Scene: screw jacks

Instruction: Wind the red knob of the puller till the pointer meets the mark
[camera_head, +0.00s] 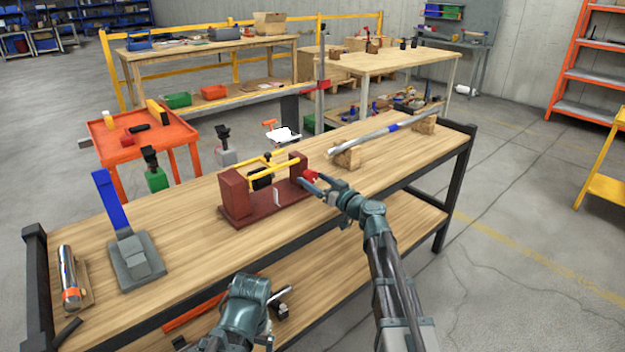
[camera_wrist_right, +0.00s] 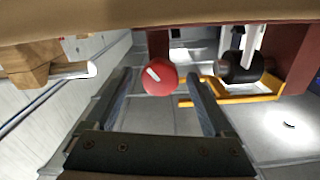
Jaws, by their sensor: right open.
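The puller is a dark red frame (camera_head: 236,196) with two uprights and yellow bars (camera_head: 262,165) on the workbench in the head view. A black cylinder (camera_wrist_right: 241,67) sits between its uprights, with a white upright piece beside it in the right wrist view. I cannot make out the pointer against the mark. The red knob (camera_head: 310,175) is at the puller's right end. In the right wrist view the knob (camera_wrist_right: 160,77) shows a white stripe. My right gripper (camera_head: 316,187) is open, its fingers on both sides of the knob with gaps. My left gripper (camera_head: 284,300) is low, in front of the bench; its jaws are unclear.
A long grey bar with a blue band (camera_head: 392,127) rests on wooden blocks (camera_head: 347,157) to the right. Small jacks (camera_head: 155,178) stand behind. The front middle of the benchtop is clear.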

